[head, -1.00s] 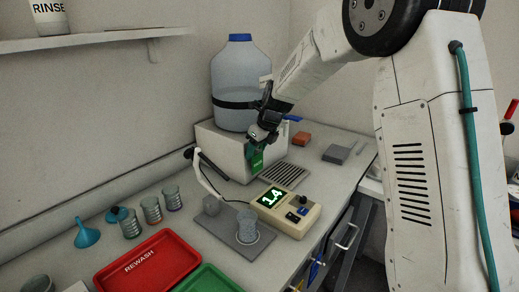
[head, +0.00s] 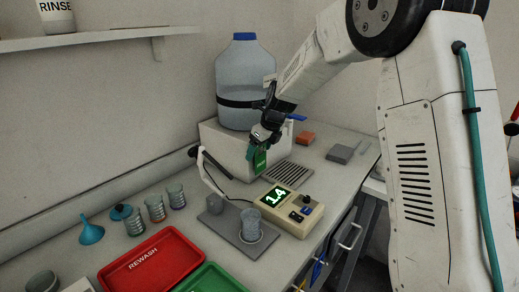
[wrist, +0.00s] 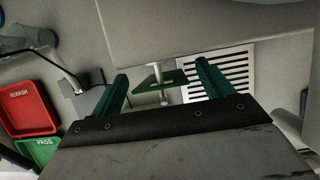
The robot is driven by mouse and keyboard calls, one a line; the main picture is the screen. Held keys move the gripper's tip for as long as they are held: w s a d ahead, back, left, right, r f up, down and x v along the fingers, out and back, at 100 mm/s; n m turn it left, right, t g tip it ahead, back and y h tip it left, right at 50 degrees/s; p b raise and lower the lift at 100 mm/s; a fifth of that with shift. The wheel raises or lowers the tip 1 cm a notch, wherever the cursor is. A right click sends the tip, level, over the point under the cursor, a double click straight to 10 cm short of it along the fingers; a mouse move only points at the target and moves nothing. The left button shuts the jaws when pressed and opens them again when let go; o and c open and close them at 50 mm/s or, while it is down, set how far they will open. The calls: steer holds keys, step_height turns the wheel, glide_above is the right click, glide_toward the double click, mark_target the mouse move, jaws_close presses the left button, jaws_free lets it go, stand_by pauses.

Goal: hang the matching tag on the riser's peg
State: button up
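A green tag (head: 260,160) with small markings, too small to read, hangs at the front face of the white riser (head: 222,146). In the wrist view the green tag (wrist: 168,79) shows nearly edge-on, with a pale peg (wrist: 157,71) passing through it from the riser's face. My gripper (wrist: 162,72) has its two teal fingers spread apart, one on each side of the tag, with visible gaps. In the head view my gripper (head: 262,143) is just above and around the tag's top and hides the peg there.
A large water jug (head: 244,80) stands on the riser. A scale with a display (head: 290,210), a beaker (head: 251,225), a red REWASH tray (head: 150,262) and a green tray (head: 210,281) stand in front. Blue and yellow tags (head: 317,272) hang below the bench edge.

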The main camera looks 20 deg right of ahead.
steer(key=v, duration=0.8)
steer(key=s+d+r+n+g+h, duration=0.1)
steer(key=s+n, duration=1.3)
steer(key=s, duration=0.7)
steer(key=s+d+r+n+g+h, duration=0.1)
steer(key=s+r+n, duration=0.1)
steer(key=s+n, duration=1.3)
steer(key=s, duration=0.7)
steer(key=shift+s+h, duration=0.25)
steer(key=shift+h, duration=0.05)
